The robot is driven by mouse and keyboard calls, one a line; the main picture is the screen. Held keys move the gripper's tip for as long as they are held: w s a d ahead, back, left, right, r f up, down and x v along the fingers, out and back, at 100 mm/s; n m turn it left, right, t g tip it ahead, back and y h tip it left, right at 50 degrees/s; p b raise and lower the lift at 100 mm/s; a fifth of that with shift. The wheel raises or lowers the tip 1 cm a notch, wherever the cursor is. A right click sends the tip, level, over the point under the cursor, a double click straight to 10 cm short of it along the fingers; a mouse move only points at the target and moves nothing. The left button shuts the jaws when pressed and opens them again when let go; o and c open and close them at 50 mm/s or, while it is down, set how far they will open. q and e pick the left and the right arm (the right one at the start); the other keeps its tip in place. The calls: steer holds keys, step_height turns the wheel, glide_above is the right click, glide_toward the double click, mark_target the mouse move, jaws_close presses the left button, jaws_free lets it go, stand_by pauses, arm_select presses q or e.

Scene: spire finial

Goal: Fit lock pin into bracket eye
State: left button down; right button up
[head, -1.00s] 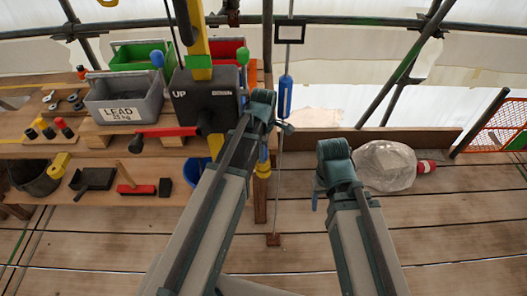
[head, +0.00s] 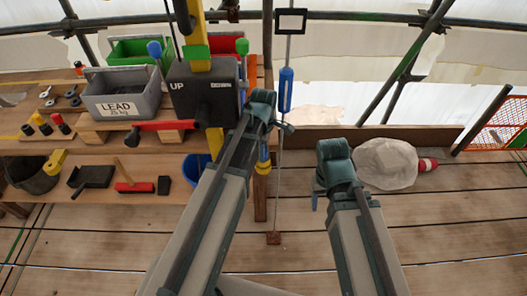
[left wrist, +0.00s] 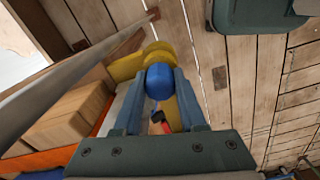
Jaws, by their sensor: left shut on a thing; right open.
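My left gripper (left wrist: 160,100) is shut on a blue rounded knob (left wrist: 160,82), apparently the head of the lock pin, in the left wrist view. A yellow rounded part (left wrist: 150,58) lies right behind the knob; whether the pin is inside an eye is hidden. In the head view my left gripper (head: 264,145) hangs below its wrist, by a small yellow part (head: 263,166) beside a wooden post. My right gripper (head: 316,197) is open and empty, mostly hidden under its wrist, right of the thin rod.
A thin upright rod with a blue handle (head: 286,90) and black square frame (head: 291,21) stands between my arms. Left are a black UP/DOWN box (head: 205,90), a grey LEAD crate (head: 123,97) and tool-laden shelves. A pale bag (head: 385,165) lies right. Plank floor is clear ahead.

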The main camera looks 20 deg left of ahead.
arm_select(q)
steer(key=shift+f, duration=0.2)
steer(key=shift+c, duration=2)
jaws_free()
steer(key=shift+r, duration=0.1)
steer(key=shift+r, duration=0.15)
step_height(320, 180, up, 14)
steer(key=p, duration=1.4)
steer(key=shift+f, duration=0.2)
